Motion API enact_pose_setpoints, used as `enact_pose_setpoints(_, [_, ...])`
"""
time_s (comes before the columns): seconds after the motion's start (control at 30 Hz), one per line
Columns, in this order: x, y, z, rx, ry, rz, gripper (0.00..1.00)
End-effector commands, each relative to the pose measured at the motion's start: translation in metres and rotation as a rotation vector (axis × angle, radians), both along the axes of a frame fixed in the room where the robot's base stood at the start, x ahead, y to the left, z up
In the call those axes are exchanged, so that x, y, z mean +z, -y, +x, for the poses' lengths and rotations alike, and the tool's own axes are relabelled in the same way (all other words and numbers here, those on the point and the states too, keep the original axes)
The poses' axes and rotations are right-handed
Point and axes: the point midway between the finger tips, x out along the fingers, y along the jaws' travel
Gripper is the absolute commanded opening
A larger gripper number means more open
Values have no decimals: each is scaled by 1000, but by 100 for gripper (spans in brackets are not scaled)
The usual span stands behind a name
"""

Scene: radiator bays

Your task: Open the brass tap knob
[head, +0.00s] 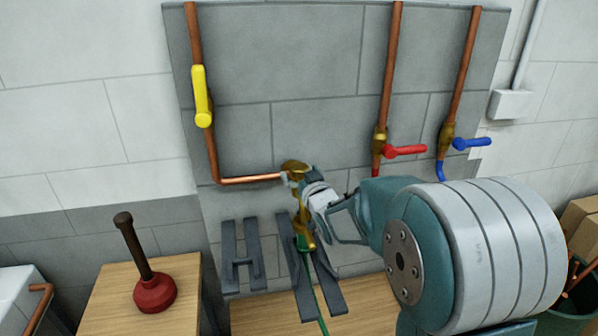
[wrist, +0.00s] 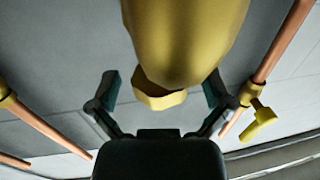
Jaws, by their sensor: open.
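The brass tap (head: 302,218) is on the grey panel at the end of a horizontal copper pipe, with a green hose at its lower end. Its knob (head: 294,166) appears to be the brass part at the top, partly hidden by my gripper. My gripper (head: 303,189) is right at the tap, coming from the right. In the wrist view my gripper (wrist: 160,90) has its two fingers spread wide, one on each side of the brass tap (wrist: 187,35). The brass fills the upper middle there. I cannot tell whether a finger touches it.
A yellow lever (head: 202,97) is on the left copper pipe. Red (head: 404,151) and blue (head: 472,143) lever valves are to the right of the tap. Grey brackets (head: 243,258) are below it. A plunger (head: 154,290) stands on a wooden surface at lower left.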

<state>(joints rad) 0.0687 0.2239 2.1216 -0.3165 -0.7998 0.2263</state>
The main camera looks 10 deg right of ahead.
Motion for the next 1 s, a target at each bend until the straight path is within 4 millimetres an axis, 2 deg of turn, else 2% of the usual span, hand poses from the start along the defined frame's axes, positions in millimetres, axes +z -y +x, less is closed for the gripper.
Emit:
enact_pose_setpoints(0.33, [0, -1, 6, 0, 1, 0, 100])
enact_pose_setpoints(0.37, [0, -1, 6, 0, 1, 0, 87])
enact_pose_setpoints(0.4, [0, -1, 6, 0, 1, 0, 69])
enact_pose_setpoints(0.47, [0, -1, 6, 0, 1, 0, 42])
enact_pose_setpoints(0.5, [0, -1, 6, 0, 1, 0, 24])
enact_pose_setpoints(0.53, [0, -1, 6, 0, 1, 0, 19])
enact_pose_setpoints(1.0, [0, -1, 6, 45, 0, -1, 19])
